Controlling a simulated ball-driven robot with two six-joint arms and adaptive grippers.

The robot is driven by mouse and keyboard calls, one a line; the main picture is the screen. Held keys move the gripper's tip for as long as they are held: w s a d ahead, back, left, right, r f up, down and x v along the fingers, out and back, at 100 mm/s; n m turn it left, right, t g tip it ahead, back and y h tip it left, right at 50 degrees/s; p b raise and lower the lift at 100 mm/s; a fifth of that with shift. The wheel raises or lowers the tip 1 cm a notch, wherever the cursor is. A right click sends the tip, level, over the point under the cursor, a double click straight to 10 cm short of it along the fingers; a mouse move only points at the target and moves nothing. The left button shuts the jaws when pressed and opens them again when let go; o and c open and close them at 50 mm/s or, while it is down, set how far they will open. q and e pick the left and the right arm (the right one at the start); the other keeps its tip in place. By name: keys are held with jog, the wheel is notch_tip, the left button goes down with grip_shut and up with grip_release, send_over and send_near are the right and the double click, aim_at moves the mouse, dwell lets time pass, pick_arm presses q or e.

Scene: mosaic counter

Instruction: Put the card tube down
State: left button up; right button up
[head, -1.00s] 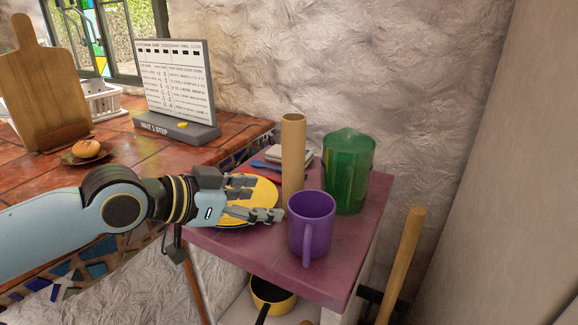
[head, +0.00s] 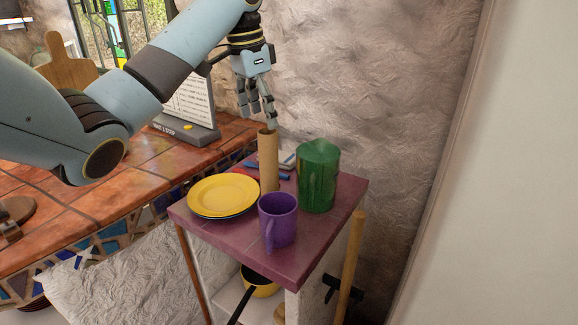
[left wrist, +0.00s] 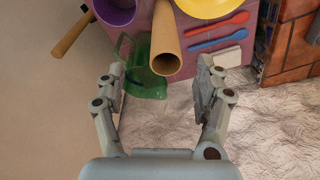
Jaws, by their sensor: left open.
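The card tube (head: 268,162) is a plain brown cylinder. It stands upright on the purple-topped side table (head: 318,240), between the yellow plate and the green jug. My left gripper (head: 262,112) is pointing down just above the tube's top end in the head view. In the left wrist view, the left gripper (left wrist: 162,88) has its fingers spread wide, and the open end of the tube (left wrist: 166,64) shows beyond and between them. Nothing is held in it. My right gripper is in neither view.
A purple mug (head: 278,220) stands in front of the tube, a green jug (head: 318,178) to its right, and a yellow plate (head: 222,194) to its left. Red and blue cutlery (left wrist: 218,32) lies near it. A rough wall (head: 390,90) rises behind the table.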

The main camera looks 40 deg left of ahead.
aim_at(270, 150)
pick_arm(q)
jog(key=f, duration=0.1)
jog(key=w+f+b, duration=0.1)
jog(key=f, duration=0.1)
jog(key=w+f, duration=0.1)
jog(key=f, duration=0.1)
jog(key=shift+f, duration=0.1)
jog(key=f, duration=0.3)
jog(key=shift+w+a+f, duration=0.1)
jog(key=shift+w+f, duration=0.25)
jog(key=shift+f, duration=0.6)
jog(key=shift+w, duration=0.1)
jog(key=c, duration=1)
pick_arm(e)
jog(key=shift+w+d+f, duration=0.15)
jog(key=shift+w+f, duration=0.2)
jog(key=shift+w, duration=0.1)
